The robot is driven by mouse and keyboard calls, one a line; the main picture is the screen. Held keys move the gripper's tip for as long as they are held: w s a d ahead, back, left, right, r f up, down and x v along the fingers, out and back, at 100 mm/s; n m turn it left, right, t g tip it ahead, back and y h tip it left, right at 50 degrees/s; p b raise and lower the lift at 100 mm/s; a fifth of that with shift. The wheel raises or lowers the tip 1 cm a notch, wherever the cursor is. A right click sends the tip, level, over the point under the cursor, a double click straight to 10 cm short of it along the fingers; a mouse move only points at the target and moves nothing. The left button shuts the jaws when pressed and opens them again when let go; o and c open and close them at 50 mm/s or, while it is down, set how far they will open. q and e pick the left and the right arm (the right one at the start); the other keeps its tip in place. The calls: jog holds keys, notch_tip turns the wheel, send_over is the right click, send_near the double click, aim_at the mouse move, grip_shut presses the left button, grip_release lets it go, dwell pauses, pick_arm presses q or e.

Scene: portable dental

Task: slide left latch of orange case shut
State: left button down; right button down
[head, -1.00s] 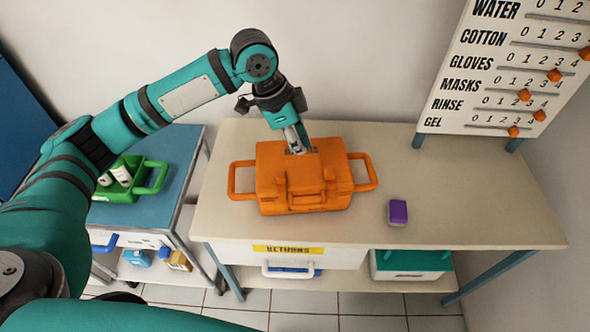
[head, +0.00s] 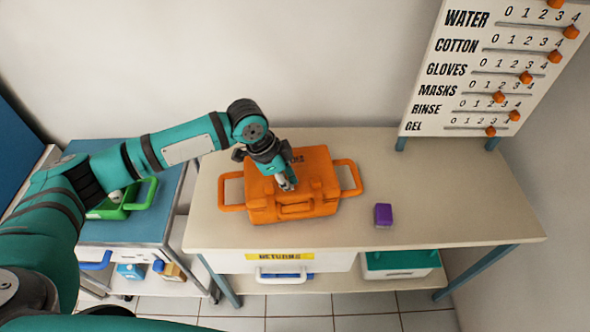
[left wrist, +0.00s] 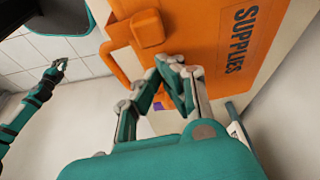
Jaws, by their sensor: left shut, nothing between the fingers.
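The orange case (head: 318,165) stands closed on the beige table, and its lid bears the word SUPPLIES in the left wrist view (left wrist: 215,60). An orange latch block (left wrist: 147,28) sits at the lid's front edge; it appears to be the left latch. My left gripper (head: 287,185) is shut and empty, pointing down over the front of the case. In the left wrist view its fingertips (left wrist: 172,64) are close beside the latch block; whether they touch the case is unclear. The gripper hides part of the front in the head view. My right gripper (left wrist: 60,65) shows small and far off.
A purple box (head: 383,214) stands on the table (head: 430,200) to the right of the case. A green carrier (head: 145,196) is on the blue cart at left. A slider board (head: 485,70) stands at the back right. The table's right part is mostly clear.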

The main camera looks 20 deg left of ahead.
aim_at(271, 187)
pick_arm(q)
jog(key=shift+s+a, duration=0.3)
jog(key=shift+a, duration=0.2)
jog(key=a+p, duration=0.1)
jog(key=s+a+p, duration=0.1)
jog(key=a, duration=0.1)
jog(key=shift+s+r, duration=0.1)
jog(key=shift+r, duration=0.05)
jog(key=shift+a, duration=0.1)
